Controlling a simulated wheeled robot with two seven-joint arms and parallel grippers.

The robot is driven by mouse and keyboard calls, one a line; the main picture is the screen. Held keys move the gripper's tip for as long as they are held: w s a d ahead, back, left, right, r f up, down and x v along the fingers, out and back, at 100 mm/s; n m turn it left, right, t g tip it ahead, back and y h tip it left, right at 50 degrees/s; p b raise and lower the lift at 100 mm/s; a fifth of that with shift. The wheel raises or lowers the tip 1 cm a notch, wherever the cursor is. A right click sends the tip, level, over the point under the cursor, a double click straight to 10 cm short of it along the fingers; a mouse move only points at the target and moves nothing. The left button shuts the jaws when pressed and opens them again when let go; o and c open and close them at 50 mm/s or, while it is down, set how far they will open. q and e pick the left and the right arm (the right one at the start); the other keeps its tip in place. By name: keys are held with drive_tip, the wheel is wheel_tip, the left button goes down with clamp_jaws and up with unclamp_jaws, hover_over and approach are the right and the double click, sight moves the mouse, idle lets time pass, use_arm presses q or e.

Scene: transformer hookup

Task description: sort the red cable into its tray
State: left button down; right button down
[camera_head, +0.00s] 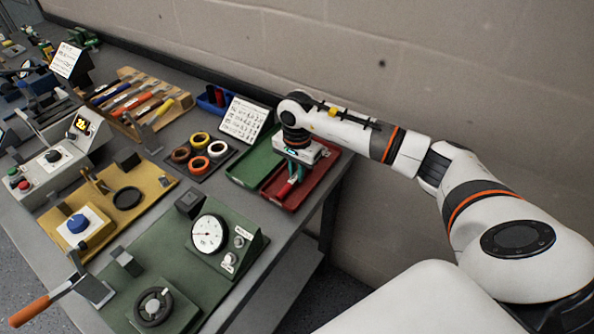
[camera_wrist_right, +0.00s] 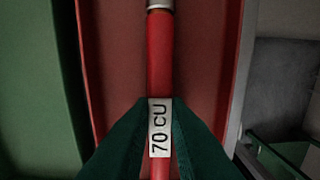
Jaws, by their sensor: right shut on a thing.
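The red cable (camera_wrist_right: 159,60) runs up the middle of the right wrist view, with a white label reading "70 CU" and a grey metal end at the top. My right gripper (camera_wrist_right: 159,140) is shut on the red cable at its label. In the head view, the right gripper (camera_head: 294,172) is over the red tray (camera_head: 308,190), and part of the red cable (camera_head: 285,189) shows below it. I cannot tell whether the cable touches the tray floor. The red tray also shows behind the cable in the wrist view (camera_wrist_right: 108,60). My left gripper is not in view.
A green tray (camera_head: 248,170) lies directly left of the red tray. A white card (camera_head: 244,119) stands behind them, near the wall. Colored tape rings (camera_head: 199,150) and a green panel with a dial (camera_head: 209,234) are further left and nearer. The bench edge is close on the right.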

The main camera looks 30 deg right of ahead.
drive_tip(key=shift+f+b, duration=0.2)
drive_tip(key=shift+b, duration=0.1)
idle(0.4)
drive_tip(key=c, duration=1.3)
unclamp_jaws()
drive_tip(key=shift+r+p, duration=1.85)
drive_tip(key=shift+r, duration=1.7)
drive_tip(key=shift+f, duration=0.1)
